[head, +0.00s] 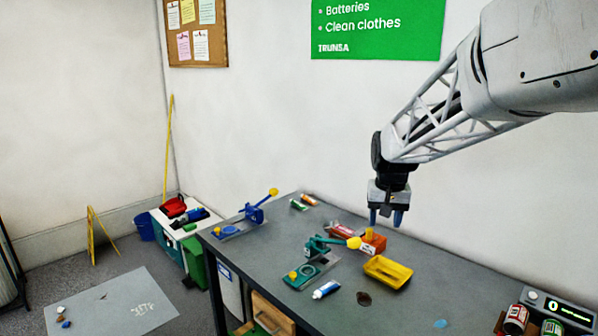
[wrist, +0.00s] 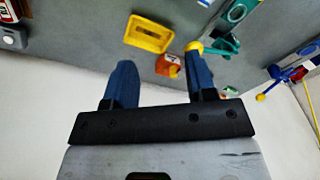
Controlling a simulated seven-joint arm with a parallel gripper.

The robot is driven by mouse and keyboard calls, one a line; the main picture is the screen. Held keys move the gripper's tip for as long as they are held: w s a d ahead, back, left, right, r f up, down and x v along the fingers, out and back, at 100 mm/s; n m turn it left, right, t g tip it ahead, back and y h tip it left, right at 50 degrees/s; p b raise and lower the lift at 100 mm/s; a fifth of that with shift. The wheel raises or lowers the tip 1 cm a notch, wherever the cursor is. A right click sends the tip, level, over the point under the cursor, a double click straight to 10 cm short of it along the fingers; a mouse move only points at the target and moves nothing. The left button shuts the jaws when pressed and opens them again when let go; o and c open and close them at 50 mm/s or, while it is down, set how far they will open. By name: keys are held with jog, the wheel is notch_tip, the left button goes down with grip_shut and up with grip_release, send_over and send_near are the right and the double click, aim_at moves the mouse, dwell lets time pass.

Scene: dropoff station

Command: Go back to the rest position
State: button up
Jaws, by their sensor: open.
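My gripper (head: 387,217) hangs above the grey table (head: 250,262) in the head view, pointing down. Its two blue fingers are apart with nothing between them, which the wrist view (wrist: 158,85) also shows. Below it stands an orange-red box (head: 374,243) with a yellow top. In the wrist view this box (wrist: 168,66) appears beyond the fingertips, apart from them.
A yellow tray (head: 388,272) lies in front of the box. A green clamp-like device (head: 318,245) stands left of it, and a blue one (head: 254,213) further left. A blue-white tube (head: 326,289) lies near the front edge. Cans (head: 515,318) stand at the right. The wall is behind.

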jog(key=s+a+f, duration=0.1)
jog(key=s, duration=1.6)
jog(key=s+a+f+n+t, duration=0.1)
jog(key=s, duration=1.7)
jog(key=shift+a+f+n, duration=0.3)
jog(key=shift+a+f, duration=0.05)
jog(key=shift+f, duration=0.05)
